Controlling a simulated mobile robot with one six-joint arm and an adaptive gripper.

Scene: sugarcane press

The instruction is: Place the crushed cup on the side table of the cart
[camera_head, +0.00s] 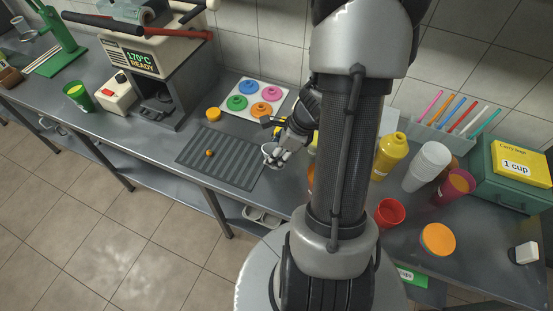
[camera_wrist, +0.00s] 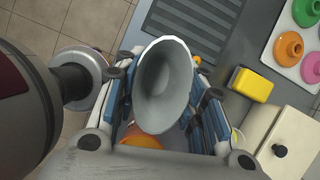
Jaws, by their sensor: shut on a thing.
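A pale grey-white cup (camera_wrist: 165,85) fills the middle of the wrist view, its mouth facing the camera and looking oval. I cannot tell how much of that is crushing and how much is viewing angle. My gripper (camera_wrist: 158,108) is shut on it, a blue-grey finger on either side. In the head view the cup (camera_head: 270,150) is a small pale shape at my gripper (camera_head: 273,157), by the right end of the ribbed mat. My arm hides part of the counter. I cannot tell which surface is the side table.
The ribbed drip mat (camera_head: 190,150) lies left of the gripper with a small orange ball (camera_head: 209,153). A white tray of coloured lids (camera_head: 232,103) is behind. White stacked cups (camera_head: 430,160), a yellow bottle (camera_head: 391,157) and a red cup (camera_head: 390,212) stand right of my arm.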

